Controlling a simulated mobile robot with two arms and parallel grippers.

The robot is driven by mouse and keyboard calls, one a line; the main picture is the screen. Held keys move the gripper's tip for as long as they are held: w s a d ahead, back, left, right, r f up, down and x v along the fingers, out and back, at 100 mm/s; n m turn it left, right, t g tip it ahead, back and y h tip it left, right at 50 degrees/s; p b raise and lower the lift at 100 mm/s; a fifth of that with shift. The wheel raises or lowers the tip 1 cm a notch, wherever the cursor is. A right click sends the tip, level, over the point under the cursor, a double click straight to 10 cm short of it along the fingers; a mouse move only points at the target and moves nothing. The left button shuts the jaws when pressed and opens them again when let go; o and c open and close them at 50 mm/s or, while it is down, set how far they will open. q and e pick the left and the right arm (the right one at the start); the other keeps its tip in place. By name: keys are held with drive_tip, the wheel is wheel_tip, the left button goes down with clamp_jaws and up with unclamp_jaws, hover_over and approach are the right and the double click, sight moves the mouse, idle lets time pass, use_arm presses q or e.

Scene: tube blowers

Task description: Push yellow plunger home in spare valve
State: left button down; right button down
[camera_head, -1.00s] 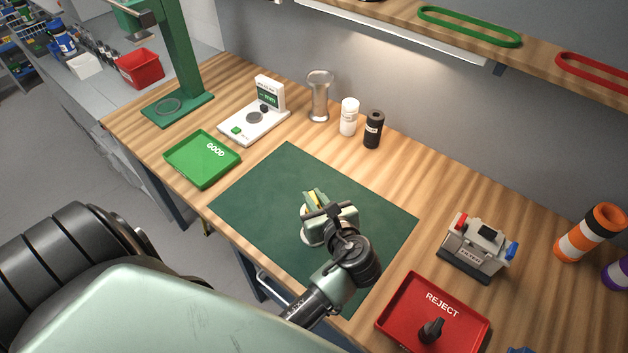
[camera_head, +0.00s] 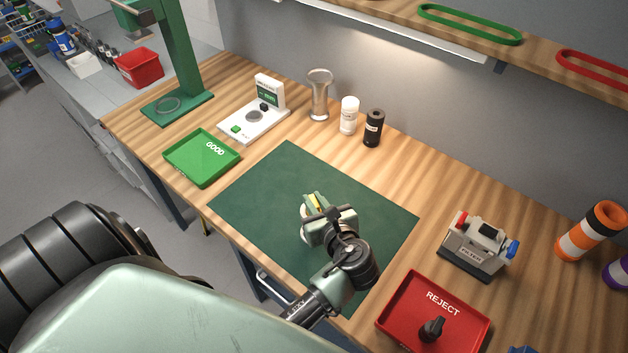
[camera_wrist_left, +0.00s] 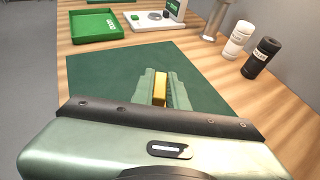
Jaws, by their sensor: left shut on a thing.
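My left gripper (camera_head: 314,201) is over the middle of the dark green mat (camera_head: 270,170), its fingers pointing away from me. In the left wrist view its two pale green fingers (camera_wrist_left: 161,90) are shut on a small yellow piece (camera_wrist_left: 160,89), which looks like the yellow plunger. In the head view only a sliver of yellow shows between the fingers. A pale round shape shows beside and below the gripper, mostly covered by it. I cannot tell whether it is the spare valve or whether the yellow piece touches it. My right gripper is not in view.
A green GOOD tray (camera_head: 190,165) and a white test device (camera_head: 252,122) stand to the left. A white bottle (camera_head: 349,117) and black bottle (camera_head: 373,129) stand behind the mat. A red REJECT tray (camera_head: 405,318), holding a black part (camera_head: 432,329), and a grey filter unit (camera_head: 477,247) are to the right.

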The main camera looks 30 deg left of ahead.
use_arm(q)
drive_tip(key=shift+f, duration=0.4)
drive_tip(key=c, duration=1.3)
unclamp_jaws()
